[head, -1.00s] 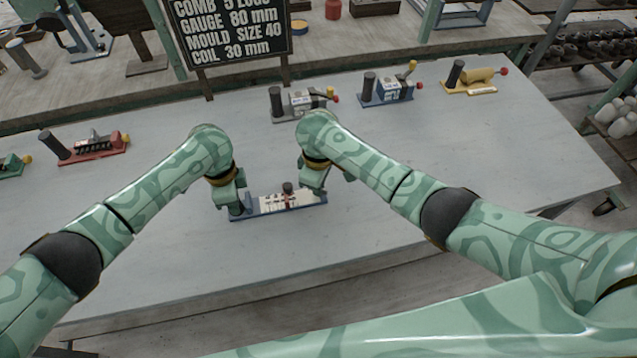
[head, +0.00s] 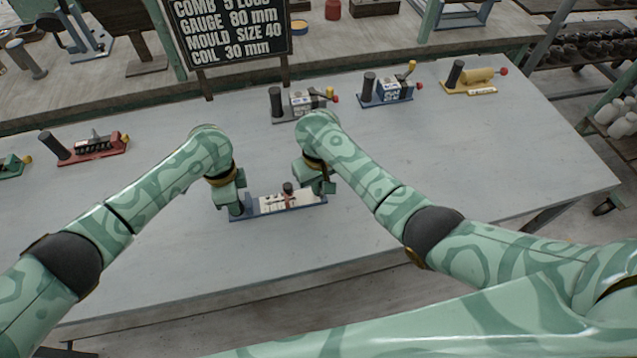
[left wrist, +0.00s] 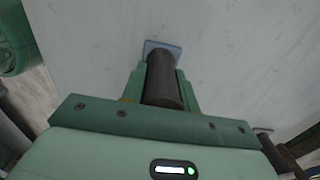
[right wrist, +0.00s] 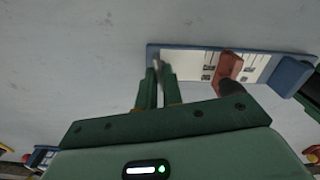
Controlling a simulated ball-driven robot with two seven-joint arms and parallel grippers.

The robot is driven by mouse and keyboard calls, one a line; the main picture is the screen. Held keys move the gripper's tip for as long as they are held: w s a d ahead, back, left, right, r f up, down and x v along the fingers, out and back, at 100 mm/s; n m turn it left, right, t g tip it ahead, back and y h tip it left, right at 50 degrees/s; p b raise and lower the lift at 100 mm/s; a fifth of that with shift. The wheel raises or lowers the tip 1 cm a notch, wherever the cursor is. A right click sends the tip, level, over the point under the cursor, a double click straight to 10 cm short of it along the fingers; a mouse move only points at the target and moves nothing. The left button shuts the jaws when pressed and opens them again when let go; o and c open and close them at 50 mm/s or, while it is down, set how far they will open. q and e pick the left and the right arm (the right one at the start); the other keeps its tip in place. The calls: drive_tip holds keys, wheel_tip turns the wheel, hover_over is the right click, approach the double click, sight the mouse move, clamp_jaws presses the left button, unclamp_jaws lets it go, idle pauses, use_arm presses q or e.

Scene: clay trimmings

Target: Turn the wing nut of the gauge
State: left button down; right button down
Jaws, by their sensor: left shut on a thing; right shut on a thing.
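The gauge lies on the grey table with a blue base (head: 280,212), a white scale plate (head: 268,204), a red slider (right wrist: 228,68) and a dark knob (head: 288,188). My left gripper (head: 237,209) is shut on the gauge's dark upright handle (left wrist: 164,82) at its left end. My right gripper (head: 322,188) is at the gauge's right end. In the right wrist view, its fingers (right wrist: 159,76) are closed on a thin pale metal piece, apparently the wing nut, mostly hidden between them.
A red device (head: 88,147) stands at the left. A grey device (head: 300,103), a blue one (head: 388,92) and a yellow one (head: 474,78) stand along the back. A black sign (head: 230,30) rises behind. The table's right side is clear.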

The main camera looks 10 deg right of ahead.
idle(0.5)
drive_tip(key=c, duration=1.5)
unclamp_jaws()
drive_tip(key=shift+c, duration=0.2)
drive_tip(key=shift+r, duration=0.15)
wheel_tip(320, 180, up, 12)
use_arm(q)
drive_tip(key=c, duration=1)
unclamp_jaws()
